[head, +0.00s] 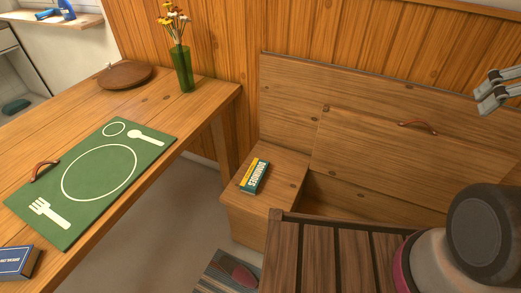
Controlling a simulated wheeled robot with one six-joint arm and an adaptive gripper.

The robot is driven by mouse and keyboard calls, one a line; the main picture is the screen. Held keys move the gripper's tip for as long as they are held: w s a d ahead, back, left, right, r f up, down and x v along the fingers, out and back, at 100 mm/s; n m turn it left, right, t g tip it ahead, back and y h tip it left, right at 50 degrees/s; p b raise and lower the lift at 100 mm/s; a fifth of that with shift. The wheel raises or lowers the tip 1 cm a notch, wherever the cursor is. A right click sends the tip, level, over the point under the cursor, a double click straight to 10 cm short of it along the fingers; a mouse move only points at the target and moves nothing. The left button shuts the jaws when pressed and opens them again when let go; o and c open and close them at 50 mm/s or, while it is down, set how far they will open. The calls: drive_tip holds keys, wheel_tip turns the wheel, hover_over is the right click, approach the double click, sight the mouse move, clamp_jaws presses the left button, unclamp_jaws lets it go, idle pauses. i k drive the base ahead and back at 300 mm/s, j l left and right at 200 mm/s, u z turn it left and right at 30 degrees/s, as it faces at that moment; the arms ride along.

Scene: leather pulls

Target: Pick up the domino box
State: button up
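The domino box (254,176) is a small teal and yellow box with lettering on it. It lies flat on the left end of the wooden bench (285,163), free of anything on top of it. My gripper (484,97) shows only in part at the upper right edge, up in the air and well to the right of the box. Its grey fingers are empty as far as they show. I cannot tell how far apart they are.
A raised bench lid (400,158) with a leather pull (418,127) leans back at the right. A dark slatted surface (335,262) stands in front. The table (205,98) at left holds a green placemat (130,178), a vase (183,70) and a blue box (17,262).

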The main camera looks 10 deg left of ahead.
sight(252, 181)
drive_tip(key=i+j+u, duration=0.1)
drive_tip(key=j+u, duration=0.2)
drive_tip(key=u, duration=0.2)
drive_tip(key=i+j+u, duration=0.15)
drive_tip(key=u, duration=0.35)
drive_tip(key=j, duration=0.1)
